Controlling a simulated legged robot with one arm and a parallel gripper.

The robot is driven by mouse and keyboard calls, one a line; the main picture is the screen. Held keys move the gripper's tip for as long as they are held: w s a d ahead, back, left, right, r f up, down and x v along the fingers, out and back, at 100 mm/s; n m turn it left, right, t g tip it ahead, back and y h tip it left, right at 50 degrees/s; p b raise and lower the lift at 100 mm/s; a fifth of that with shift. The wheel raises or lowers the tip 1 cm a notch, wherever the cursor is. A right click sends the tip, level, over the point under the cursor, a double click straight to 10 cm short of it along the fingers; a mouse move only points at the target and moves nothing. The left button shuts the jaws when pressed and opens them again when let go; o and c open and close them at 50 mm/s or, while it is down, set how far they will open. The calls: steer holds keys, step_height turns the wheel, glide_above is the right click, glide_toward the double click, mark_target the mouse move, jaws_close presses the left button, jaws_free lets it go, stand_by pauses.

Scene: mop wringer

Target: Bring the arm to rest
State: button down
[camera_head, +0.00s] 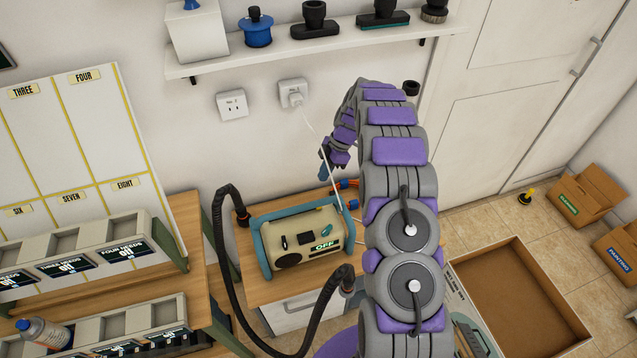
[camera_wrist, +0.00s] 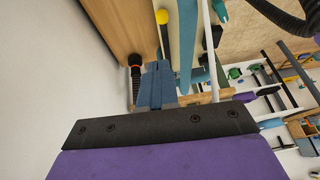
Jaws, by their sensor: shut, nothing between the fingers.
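My purple and grey arm rises through the right middle of the head view. It arches over at the top, and its end hangs down by the wall. My gripper (camera_head: 323,173) points downward there, above and behind the beige and teal machine (camera_head: 309,227). In the wrist view my gripper (camera_wrist: 156,84) shows two blue fingers pressed together with nothing between them. The machine stands on a small wooden cabinet, and its label reads OFF. I cannot tell the exact gap between the fingers and the machine.
A white cord runs from the wall socket (camera_head: 293,94) down beside my gripper. A black hose (camera_head: 219,250) loops in front of the machine. A shelf (camera_head: 330,42) with several tools is above. A sorting rack (camera_head: 75,255) stands left; an open box (camera_head: 515,300) lies right.

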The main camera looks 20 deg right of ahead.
steer(key=s+a+r+m+h, duration=0.1)
steer(key=s+a+r+m, duration=0.3)
steer(key=s+r, duration=0.5)
steer(key=s+a+r+m+h, duration=0.1)
steer(key=s+a+r+m, duration=0.3)
steer(key=s+r, duration=0.55)
steer(key=s+a+r+m+h, duration=0.1)
steer(key=s+r+m, duration=0.15)
steer(key=s, duration=0.65)
steer(key=s+r+m+g+h, duration=0.1)
steer(key=s+m, duration=0.3)
steer(key=s, duration=0.5)
steer(key=s+a+r+m+h, duration=0.15)
steer(key=s+m, duration=0.25)
steer(key=s, duration=0.6)
step_height(320, 180, down, 8)
steer(key=b, duration=0.8)
steer(key=shift+s, duration=0.35)
